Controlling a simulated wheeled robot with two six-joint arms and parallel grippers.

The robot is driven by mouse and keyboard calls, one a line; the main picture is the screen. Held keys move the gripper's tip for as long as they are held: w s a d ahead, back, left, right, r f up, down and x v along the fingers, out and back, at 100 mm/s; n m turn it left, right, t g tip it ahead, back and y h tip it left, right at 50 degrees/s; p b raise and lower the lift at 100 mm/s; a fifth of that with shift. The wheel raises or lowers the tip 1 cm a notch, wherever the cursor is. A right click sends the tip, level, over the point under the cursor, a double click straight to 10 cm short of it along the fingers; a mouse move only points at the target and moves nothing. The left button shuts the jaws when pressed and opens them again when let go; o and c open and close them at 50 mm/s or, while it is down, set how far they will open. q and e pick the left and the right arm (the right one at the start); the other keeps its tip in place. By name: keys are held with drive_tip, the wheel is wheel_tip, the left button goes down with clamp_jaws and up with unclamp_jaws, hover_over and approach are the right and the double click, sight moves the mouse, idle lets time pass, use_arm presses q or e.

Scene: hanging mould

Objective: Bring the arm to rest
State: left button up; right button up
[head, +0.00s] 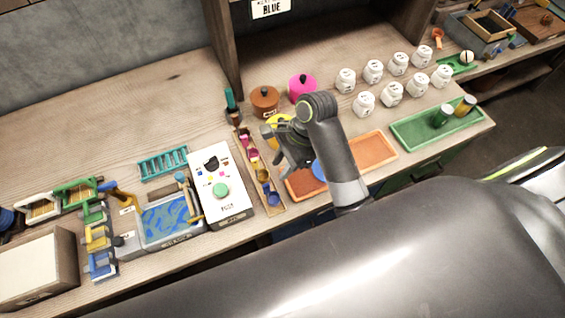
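My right arm (335,150) reaches over the front middle of the wooden bench. My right gripper (287,150) is at its end, above the bench between a narrow wooden tray (280,211) and a brown-orange tray (305,184). The gripper is seen from above and behind, and its fingertips are mostly hidden, so I cannot tell whether it is open or holds anything. A yellow thing (278,119) shows just behind it, and a blue round thing (319,170) shows partly behind the arm. My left gripper is not in view.
A white panel with a green button (221,190) and a blue-patterned basin (170,219) stand left of the gripper. Brown (265,101) and pink (302,88) lidded pots stand behind it. Several white jars (392,94) and a green tray (410,132) are to the right.

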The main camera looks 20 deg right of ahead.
idle(0.5)
drive_tip(key=s+d+n+t+h, duration=0.4)
drive_tip(key=s+d+n+h, duration=0.2)
drive_tip(key=s+d+n, duration=1.1)
wheel_tip(320, 180, down, 30)
drive_tip(key=g+b, duration=0.1)
drive_tip(key=b, duration=0.6)
drive_tip(key=s+f+b, duration=0.2)
drive_tip(key=s+f, duration=0.6)
drive_tip(key=f, duration=0.3)
drive_tip(key=s+a+f+g+b, duration=0.1)
drive_tip(key=s+f+b, duration=0.2)
drive_tip(key=s+f, duration=0.5)
wheel_tip(320, 180, down, 4)
drive_tip(key=shift+a+r+g+y+b, duration=0.15)
drive_tip(key=shift+g+y+b, duration=0.15)
